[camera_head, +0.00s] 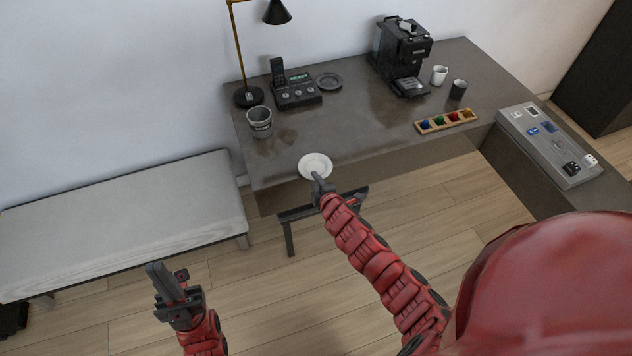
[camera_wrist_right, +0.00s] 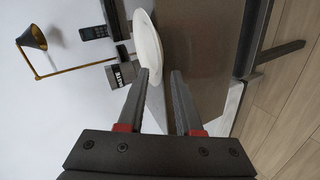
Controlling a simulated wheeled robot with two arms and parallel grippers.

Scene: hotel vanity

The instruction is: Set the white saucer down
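The white saucer (camera_head: 315,165) is at the front left edge of the dark desk (camera_head: 345,130). In the right wrist view the saucer (camera_wrist_right: 149,45) is seen almost edge-on. My right gripper (camera_head: 319,181) is at its near rim. In the right wrist view the fingers (camera_wrist_right: 161,76) stand apart, with the saucer's rim near the left finger and a clear gap to the right finger. I cannot tell whether the saucer rests fully on the desk.
A patterned cup (camera_head: 259,122), lamp (camera_head: 248,96), phone (camera_head: 296,90) and dark plate (camera_head: 328,80) stand behind the saucer. A coffee machine (camera_head: 402,55), two cups and a wooden tray (camera_head: 446,122) are to the right. A bench (camera_head: 120,215) is at left. The desk's middle is clear.

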